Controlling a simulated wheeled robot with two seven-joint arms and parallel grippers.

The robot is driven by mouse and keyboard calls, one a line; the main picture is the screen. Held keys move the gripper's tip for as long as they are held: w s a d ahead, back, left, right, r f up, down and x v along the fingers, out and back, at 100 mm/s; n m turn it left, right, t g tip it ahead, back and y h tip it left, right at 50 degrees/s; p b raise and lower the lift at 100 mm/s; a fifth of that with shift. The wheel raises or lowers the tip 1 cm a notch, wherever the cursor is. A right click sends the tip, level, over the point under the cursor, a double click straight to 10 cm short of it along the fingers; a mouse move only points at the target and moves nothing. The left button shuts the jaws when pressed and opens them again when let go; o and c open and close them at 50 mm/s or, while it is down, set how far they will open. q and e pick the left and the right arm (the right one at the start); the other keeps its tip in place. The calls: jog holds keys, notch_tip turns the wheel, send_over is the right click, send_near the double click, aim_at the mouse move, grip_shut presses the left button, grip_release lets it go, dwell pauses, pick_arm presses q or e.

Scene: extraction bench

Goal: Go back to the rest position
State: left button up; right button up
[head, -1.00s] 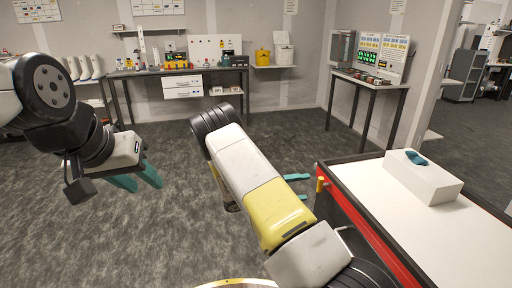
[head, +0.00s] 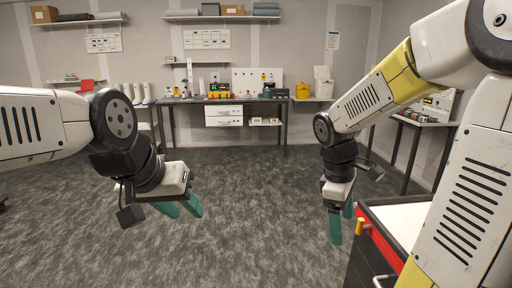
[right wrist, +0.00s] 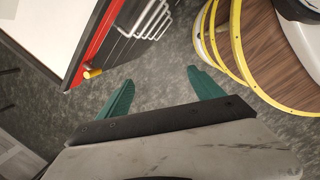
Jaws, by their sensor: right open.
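My left gripper (head: 180,206) hangs over the grey floor at the left of the head view. Its two teal fingers stand apart with nothing between them. My right gripper (head: 342,225) points down over the floor, just left of the red-edged bench. Its teal fingers are apart and empty. In the right wrist view the right gripper (right wrist: 160,88) shows both fingers spread, with only carpet between them.
The bench (head: 400,222) with a white top, red edge and yellow knob stands close at the right; it also shows in the right wrist view (right wrist: 50,30). A workbench (head: 225,101) with tools stands at the back wall. The middle floor is clear.

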jog(key=s+a+r+m+t+y, duration=0.4)
jog(key=s+a+r+m+t, duration=0.2)
jog(key=s+r+m, duration=0.2)
jog(key=shift+a+r+m, duration=0.35)
jog(key=shift+r+m, duration=0.35)
jog(key=shift+m, duration=0.6)
